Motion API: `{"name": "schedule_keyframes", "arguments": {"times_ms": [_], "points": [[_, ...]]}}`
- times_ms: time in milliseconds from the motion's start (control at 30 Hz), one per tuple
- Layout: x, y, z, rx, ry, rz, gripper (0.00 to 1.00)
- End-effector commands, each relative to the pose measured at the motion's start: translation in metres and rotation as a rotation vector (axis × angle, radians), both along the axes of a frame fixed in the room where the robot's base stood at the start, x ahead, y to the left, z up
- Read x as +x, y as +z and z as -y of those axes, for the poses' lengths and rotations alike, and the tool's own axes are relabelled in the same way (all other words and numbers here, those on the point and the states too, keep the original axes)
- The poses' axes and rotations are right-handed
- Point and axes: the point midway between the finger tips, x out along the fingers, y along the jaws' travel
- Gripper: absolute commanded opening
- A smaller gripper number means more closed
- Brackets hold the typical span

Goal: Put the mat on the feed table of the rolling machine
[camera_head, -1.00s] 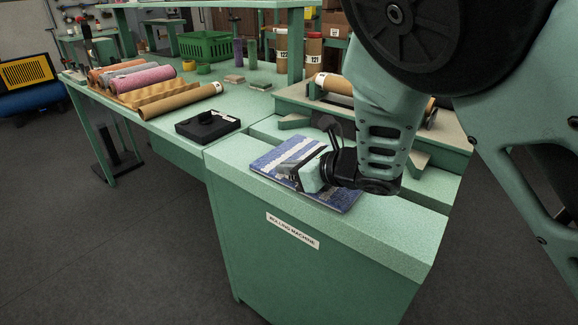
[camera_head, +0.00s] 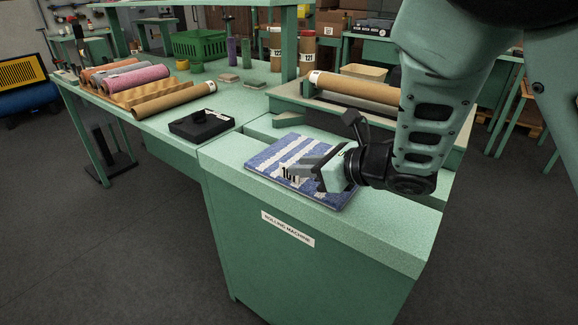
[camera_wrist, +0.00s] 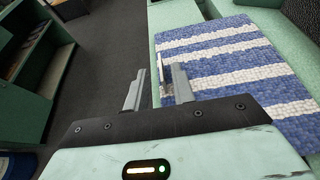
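The mat (camera_head: 277,157), blue with white stripes and a number label, lies flat on the green top of the rolling machine (camera_head: 216,163). It also shows in the wrist view (camera_wrist: 230,72). The machine's front carries a "ROLLING MACHINE" sign. My gripper (camera_head: 303,170) is over the mat's right part in the head view. In the wrist view its two fingers (camera_wrist: 158,90) stand apart, with one over the dark floor and one at the mat's near left edge. Nothing is seen held between them. My gripper hides part of the mat.
A cardboard tube (camera_head: 355,88) lies on the machine's raised rear part. Several rolls (camera_head: 135,82), a green basket (camera_head: 200,45) and labelled cylinders (camera_head: 307,50) stand farther back.

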Motion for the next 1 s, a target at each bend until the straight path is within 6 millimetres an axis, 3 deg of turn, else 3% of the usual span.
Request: {"name": "schedule_keyframes", "arguments": {"times_ms": [300,800,1000], "points": [[-0.029,0.020,0.038,0.002,-0.001,0.001,0.25],[-0.033,0.023,0.043,0.002,-0.004,-0.004,0.25],[-0.028,0.021,0.052,0.142,-0.255,-0.283,0.25]]}}
